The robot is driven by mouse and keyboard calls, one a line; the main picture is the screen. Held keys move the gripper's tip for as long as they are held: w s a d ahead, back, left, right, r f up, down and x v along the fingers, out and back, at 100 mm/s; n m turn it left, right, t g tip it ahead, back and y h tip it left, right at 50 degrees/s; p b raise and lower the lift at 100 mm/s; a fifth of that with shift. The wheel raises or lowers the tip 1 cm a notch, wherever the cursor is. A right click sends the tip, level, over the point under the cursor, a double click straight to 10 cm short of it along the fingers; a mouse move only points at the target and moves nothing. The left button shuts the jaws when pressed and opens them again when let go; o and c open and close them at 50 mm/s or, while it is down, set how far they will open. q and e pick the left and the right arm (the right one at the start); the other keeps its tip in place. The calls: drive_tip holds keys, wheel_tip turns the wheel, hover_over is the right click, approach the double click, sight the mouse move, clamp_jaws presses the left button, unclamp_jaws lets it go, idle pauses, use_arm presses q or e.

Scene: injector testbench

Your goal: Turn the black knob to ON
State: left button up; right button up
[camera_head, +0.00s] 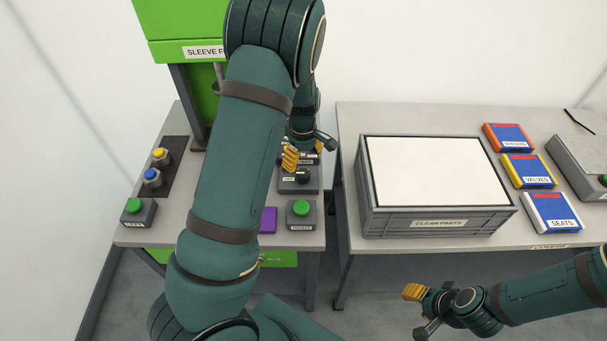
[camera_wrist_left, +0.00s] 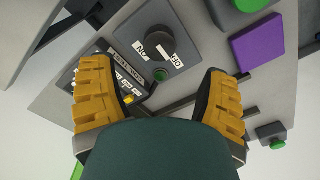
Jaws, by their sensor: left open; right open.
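The black knob (camera_wrist_left: 158,42) sits on a grey box with white labels beside it in the left wrist view. My left gripper is open and empty. In the wrist view its yellow-padded fingers (camera_wrist_left: 160,98) are apart, with the knob beyond them, not between them. My right gripper (camera_head: 419,312) is open and empty, in front of the right table and far from the knob.
A green button box (camera_head: 301,209) and a purple block (camera_head: 268,220) are close to the knob's box. A labelled switch panel (camera_wrist_left: 128,80) lies on its other side. The green press (camera_head: 165,20) stands behind. The grey crate (camera_head: 437,224) is on the right table, across a gap.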

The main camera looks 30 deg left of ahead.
sight(303, 173)
use_arm(q)
wheel_tip(303, 173, down, 7)
drive_tip(key=shift+f+b, duration=0.1)
drive_tip(key=shift+b, duration=0.35)
drive_tip(key=c, duration=1.2)
